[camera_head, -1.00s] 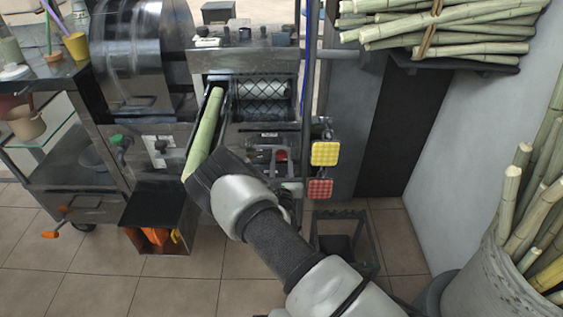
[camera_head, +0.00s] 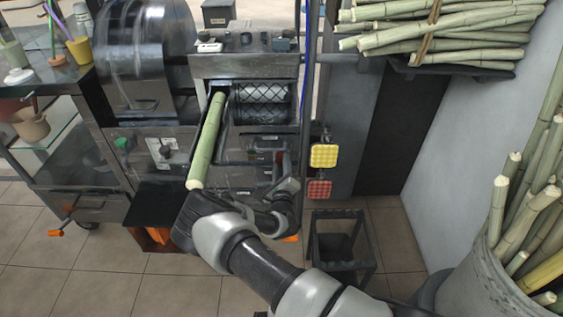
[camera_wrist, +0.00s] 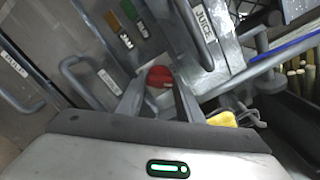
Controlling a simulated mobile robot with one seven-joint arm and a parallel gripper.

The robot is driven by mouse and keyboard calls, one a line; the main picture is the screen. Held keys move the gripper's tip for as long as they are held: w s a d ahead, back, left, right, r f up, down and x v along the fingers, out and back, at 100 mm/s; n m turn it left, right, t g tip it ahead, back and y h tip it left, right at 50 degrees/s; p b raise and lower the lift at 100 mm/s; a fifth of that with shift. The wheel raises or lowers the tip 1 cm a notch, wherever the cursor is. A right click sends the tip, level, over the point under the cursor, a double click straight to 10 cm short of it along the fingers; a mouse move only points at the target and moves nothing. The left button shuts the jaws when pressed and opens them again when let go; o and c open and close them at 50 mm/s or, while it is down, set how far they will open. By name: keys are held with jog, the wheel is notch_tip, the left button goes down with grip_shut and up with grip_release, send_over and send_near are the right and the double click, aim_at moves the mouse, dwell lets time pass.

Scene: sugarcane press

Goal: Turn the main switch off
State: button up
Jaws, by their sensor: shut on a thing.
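A red knob (camera_wrist: 158,75) shows in the wrist view, between the two grey fingers of my gripper (camera_wrist: 159,90). My gripper is shut on the knob, close to the grey metal front of the press (camera_head: 245,178). No label for this knob is readable, so the frames do not confirm that it is the main switch. In the head view, my bent arm and wrist cover the knob, and the fingertips cannot be made out clearly.
A cane stalk (camera_head: 206,145) lies in the feed chute, close to my arm. Yellow (camera_head: 324,155) and red (camera_head: 319,189) pads hang at the right. A black stand (camera_head: 341,250) is on the floor. A drawer labelled JUICE (camera_wrist: 205,27) is near my fingers.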

jog(key=n+p, duration=0.1)
jog(key=n, duration=0.4)
jog(key=shift+s+f, duration=0.1)
jog(key=shift+d+n, duration=0.1)
jog(key=shift+n, duration=1.3)
jog(key=shift+d, duration=0.1)
jog(key=o, duration=1.1)
